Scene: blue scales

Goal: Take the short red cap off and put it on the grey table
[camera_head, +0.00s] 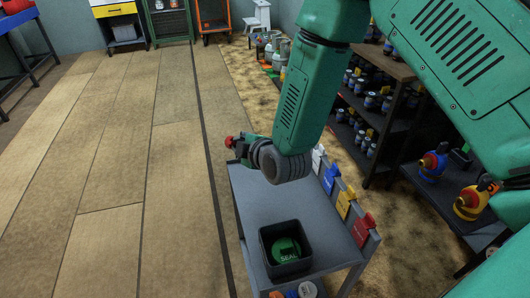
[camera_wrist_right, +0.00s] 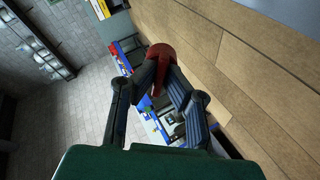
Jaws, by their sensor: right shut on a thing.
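My right gripper (camera_head: 236,145) is above the far left corner of the grey table (camera_head: 258,205), pointing left. In the right wrist view its fingers (camera_wrist_right: 163,78) are closed on a rounded red thing, the short red cap (camera_wrist_right: 161,51) by its look. The cap also shows in the head view as a small red spot (camera_head: 229,142) at the gripper's tip. It is held in the air, apart from the tabletop. The fingers cover part of it. My left gripper is not in view.
A black open box (camera_head: 264,244) with a green round "SEAL" piece (camera_head: 286,250) stands on the near part of the table. Coloured tags (camera_head: 344,203) line its right edge. A dark shelf (camera_head: 385,110) with jars stands to the right. The table's middle is clear.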

